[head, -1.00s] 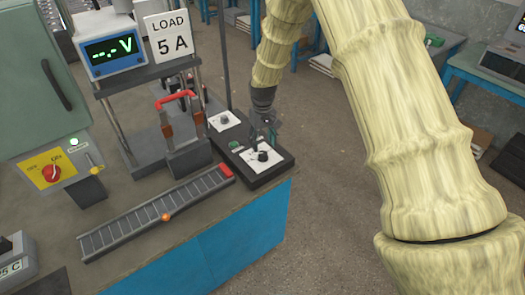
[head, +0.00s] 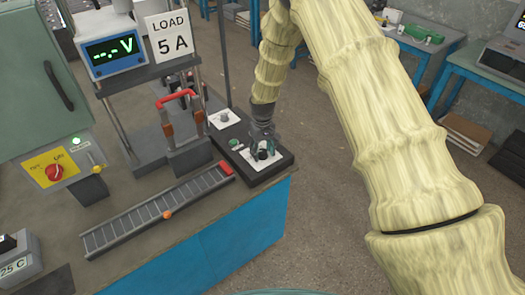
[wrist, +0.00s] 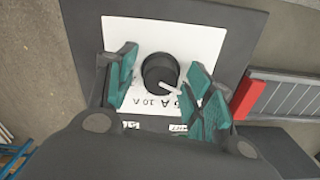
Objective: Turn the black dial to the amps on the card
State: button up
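The black dial (wrist: 158,72) sits on a white scale plate (wrist: 112,70) and has a pale pointer. In the wrist view the pointer aims toward the lower right; "10 A" and part of another amps mark show near it. My gripper (wrist: 162,80) is open, with its green-padded fingers on either side of the dial and gaps between. In the head view my gripper (head: 261,148) is down over the plate, and the dial (head: 263,154) is partly hidden. The card (head: 169,38) reads "LOAD 5 A".
A grey dial (head: 224,117) on another plate and a green button (head: 234,143) are close to my gripper. A slotted rail with a red end (head: 226,167) and an orange bead (head: 167,215) runs along the bench. A red-handled clamp (head: 176,97) stands behind. The meter (head: 114,50) shows "--.- V".

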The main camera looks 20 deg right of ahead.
jog(key=c, duration=0.8)
jog(key=shift+m, duration=0.3)
jog(key=m+b, duration=0.1)
jog(key=m, duration=0.2)
jog(key=shift+m, duration=2.6)
jog(key=o, duration=1.1)
jog(key=shift+c, duration=0.2)
